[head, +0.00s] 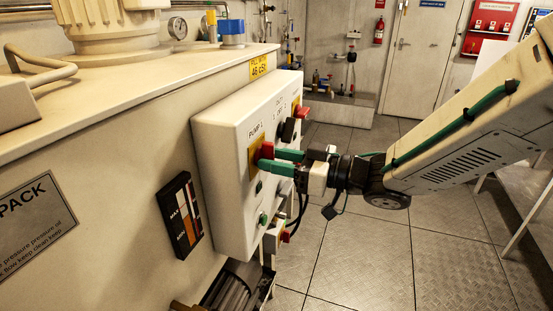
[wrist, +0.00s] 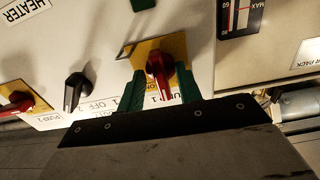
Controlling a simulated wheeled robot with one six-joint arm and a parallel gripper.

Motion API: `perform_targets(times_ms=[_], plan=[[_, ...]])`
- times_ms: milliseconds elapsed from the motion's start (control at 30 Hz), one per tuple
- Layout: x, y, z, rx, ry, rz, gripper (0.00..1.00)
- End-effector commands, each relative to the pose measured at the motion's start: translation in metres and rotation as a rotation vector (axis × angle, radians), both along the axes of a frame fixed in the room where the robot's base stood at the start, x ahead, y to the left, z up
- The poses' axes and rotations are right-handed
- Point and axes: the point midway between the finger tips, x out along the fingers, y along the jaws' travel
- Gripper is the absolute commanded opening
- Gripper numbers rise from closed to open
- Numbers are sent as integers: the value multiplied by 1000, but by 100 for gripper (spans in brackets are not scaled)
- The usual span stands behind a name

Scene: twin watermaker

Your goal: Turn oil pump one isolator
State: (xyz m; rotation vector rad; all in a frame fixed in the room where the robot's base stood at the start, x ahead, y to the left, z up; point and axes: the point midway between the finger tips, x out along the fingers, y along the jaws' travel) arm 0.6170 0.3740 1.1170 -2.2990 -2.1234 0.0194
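The pump 1 isolator is a red handle (head: 266,150) on a yellow plate, on the front of the white control box (head: 225,170) below a "PUMP 1" label. In the wrist view its red handle (wrist: 158,66) points down the picture. My gripper (head: 273,161) is at the box with its green fingers at the handle. In the wrist view the gripper (wrist: 161,82) has one finger on each side of the handle, with small gaps visible, so it looks open around it. The handle's far side is partly hidden by the fingers in the head view.
A black knob (wrist: 75,90) and a second red isolator (wrist: 18,104) sit beside it on the box. A green button (head: 263,219) is lower down. A level gauge (head: 180,215) is on the tank wall. The floor (head: 360,250) to the right is clear.

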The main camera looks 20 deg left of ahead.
Motion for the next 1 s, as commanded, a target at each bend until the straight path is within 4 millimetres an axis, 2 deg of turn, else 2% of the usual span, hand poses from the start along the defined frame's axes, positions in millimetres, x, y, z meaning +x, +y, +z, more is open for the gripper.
perform_targets(times_ms=[333, 700, 833, 1000], plan=[[0, -5, 0, 0, -2, 0, 35], [-4, -63, 0, 0, -1, -4, 35], [-5, -75, 0, 0, 0, -1, 35], [-6, -78, 0, 0, 0, 0, 35]])
